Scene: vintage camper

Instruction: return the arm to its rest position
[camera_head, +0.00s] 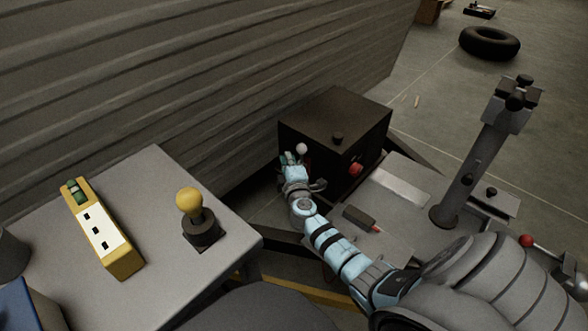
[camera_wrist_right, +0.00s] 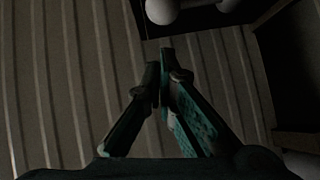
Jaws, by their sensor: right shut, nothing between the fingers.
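My right arm (camera_head: 334,243), light blue with black bands, reaches from the lower right toward the dark box (camera_head: 325,133). My right gripper (camera_head: 290,158) is at the left side of the box, just beside a white ball knob (camera_head: 301,148). In the right wrist view my gripper's fingertips (camera_wrist_right: 163,65) are shut together with nothing between them. The white knob (camera_wrist_right: 162,10) shows beyond them at the top edge, apart from the tips. My left gripper is not in view.
The box also carries a red knob (camera_head: 356,169) and a black knob (camera_head: 338,138). A ribbed wall (camera_head: 190,75) stands behind the gripper. On the left, a grey table (camera_head: 160,275) holds a yellow-topped joystick (camera_head: 190,201) and a yellow control block (camera_head: 103,229). A grey post (camera_head: 470,165) stands right.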

